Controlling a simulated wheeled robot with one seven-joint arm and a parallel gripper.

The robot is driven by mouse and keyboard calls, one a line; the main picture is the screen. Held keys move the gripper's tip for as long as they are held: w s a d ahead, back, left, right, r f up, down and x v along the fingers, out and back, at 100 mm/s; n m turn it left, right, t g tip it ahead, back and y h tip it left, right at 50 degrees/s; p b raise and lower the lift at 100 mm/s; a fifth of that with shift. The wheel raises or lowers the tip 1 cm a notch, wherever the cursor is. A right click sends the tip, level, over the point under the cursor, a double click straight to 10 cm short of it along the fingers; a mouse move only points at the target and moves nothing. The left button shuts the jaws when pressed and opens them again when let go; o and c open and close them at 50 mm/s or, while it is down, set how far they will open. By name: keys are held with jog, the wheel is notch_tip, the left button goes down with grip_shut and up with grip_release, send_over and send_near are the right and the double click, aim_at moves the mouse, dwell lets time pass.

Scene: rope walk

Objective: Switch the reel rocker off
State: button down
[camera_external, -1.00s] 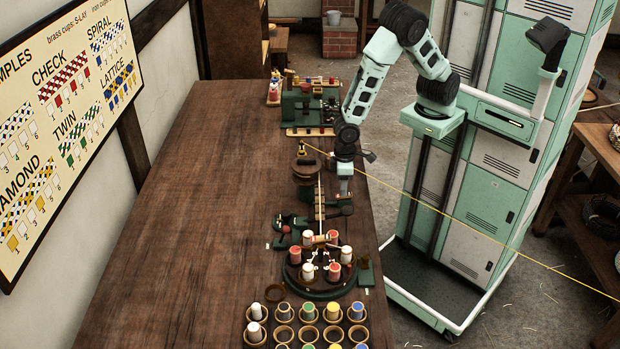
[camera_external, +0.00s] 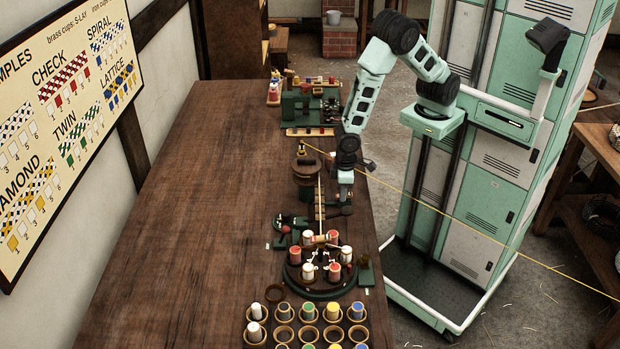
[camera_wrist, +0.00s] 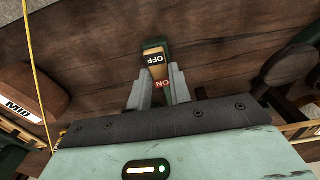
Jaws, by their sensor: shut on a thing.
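The reel rocker (camera_wrist: 154,62) shows at the top middle of the wrist view, a small switch in a green housing. Its OFF label is at the far end and its red ON label at the near end. My gripper (camera_wrist: 158,88) is shut on the rocker, with one grey finger on each side; the ON end sits between the fingers. Which way the rocker is tipped is hard to tell. In the external view my gripper (camera_external: 344,192) points down at the table's right edge, over dark green hardware that hides the rocker.
The wooden table (camera_external: 200,200) is clear on its left. A round carrier with red and white bobbins (camera_external: 333,238) stands in front of my gripper, with several cups (camera_external: 284,334) nearer. A green machine (camera_external: 297,105) stands behind. A yellow line (camera_external: 430,205) crosses beside my arm.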

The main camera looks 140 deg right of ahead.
jog(key=shift+s+a+f+t+h+b, duration=0.1)
jog(key=shift+s+a+t+h+b, duration=0.1)
jog(key=shift+t+h+b, duration=0.35)
jog(key=shift+s+a+t+h+b, duration=0.1)
jog(key=shift+a+t+h+b, duration=0.1)
jog(key=shift+t+h+b, duration=0.3)
jog(key=shift+s+t+h+b, duration=0.15)
jog(key=shift+t+h+b, duration=0.2)
jog(key=shift+t+h, duration=0.4)
jog(key=c, duration=1.3)
grip_release()
jog(key=shift+a, duration=0.1)
jog(key=p+v, duration=1.7)
jog(key=shift+r, duration=0.35)
